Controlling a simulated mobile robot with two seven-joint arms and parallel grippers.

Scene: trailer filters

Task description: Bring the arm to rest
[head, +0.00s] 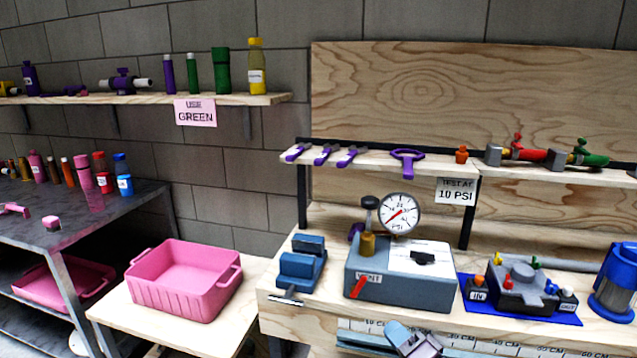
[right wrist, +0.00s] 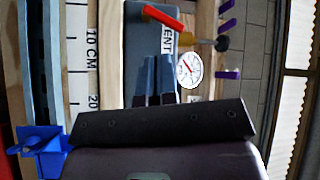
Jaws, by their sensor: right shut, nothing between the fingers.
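My right gripper (head: 412,340) shows at the bottom edge of the head view, in front of the workbench and overlapping the ruler strip on its front. In the right wrist view its two blue-grey fingers (right wrist: 157,82) are together with nothing between them. It is apart from the grey test box (head: 400,272), which stands behind it on the bench with a pressure gauge (head: 400,213) and a red lever (head: 358,287). The rest of my right arm is out of the head view. My left gripper does not show.
A blue vise (head: 300,265) sits at the bench's left front. A blue mat (head: 520,298) with a fixture and a blue canister (head: 615,282) stand to the right. A pink bin (head: 185,280) is on a lower table at left. A shelf of tools (head: 400,163) runs above.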

